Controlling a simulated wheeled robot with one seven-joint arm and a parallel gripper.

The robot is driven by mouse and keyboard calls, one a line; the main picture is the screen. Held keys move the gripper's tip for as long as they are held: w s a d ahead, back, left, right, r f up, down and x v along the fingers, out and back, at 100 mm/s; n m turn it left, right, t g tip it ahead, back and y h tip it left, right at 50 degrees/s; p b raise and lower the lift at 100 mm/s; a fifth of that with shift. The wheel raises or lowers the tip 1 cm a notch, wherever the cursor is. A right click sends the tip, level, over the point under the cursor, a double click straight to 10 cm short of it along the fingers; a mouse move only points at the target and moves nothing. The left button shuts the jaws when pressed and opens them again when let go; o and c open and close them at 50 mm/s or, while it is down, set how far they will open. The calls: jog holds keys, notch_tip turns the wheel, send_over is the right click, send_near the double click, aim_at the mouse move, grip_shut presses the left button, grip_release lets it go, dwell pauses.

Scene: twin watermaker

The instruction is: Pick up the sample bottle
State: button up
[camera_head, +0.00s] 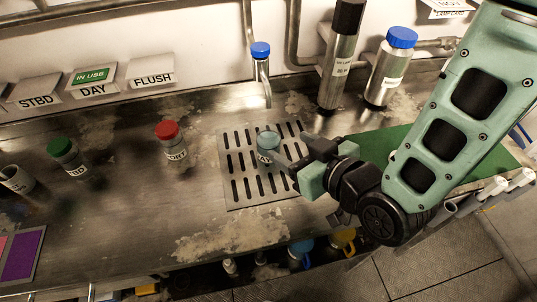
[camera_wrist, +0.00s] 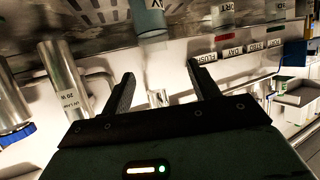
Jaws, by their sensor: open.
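A small bottle with a teal top and a pale label (camera_head: 268,147) stands on the slotted drain grate (camera_head: 232,190), the likely sample bottle. It also shows in the wrist view (camera_wrist: 149,18) at the top edge, partly cut off. My gripper (camera_head: 285,166) is just right of this bottle in the head view, with its fingers reaching toward it. In the wrist view, my gripper (camera_wrist: 162,75) has its two fingers spread wide with nothing held between them. The head view does not show clearly whether a finger touches the bottle.
A blue-topped tap (camera_head: 261,68) stands behind the grate. A red-capped bottle (camera_head: 171,144) and a green-capped bottle (camera_head: 68,157) stand to the left. A steel cylinder (camera_head: 338,70) and a blue-capped canister (camera_head: 386,75) stand at the back right. The front counter is clear.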

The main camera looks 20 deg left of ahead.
aim_at(264, 128)
jog(key=b, duration=0.3)
jog(key=shift+a+f, duration=0.15)
jog(key=shift+f, duration=0.15)
jog(key=shift+w+d+p+x, duration=0.2)
jog(key=shift+p+x, duration=0.8)
jog(key=shift+x, duration=1.5)
jog(key=shift+w+d+p+x, duration=0.15)
jog(key=shift+p+x, duration=0.8)
jog(key=shift+x, duration=1.55)
jog(key=shift+a, duration=0.1)
grip_shut()
jog(key=shift+r, duration=0.25)
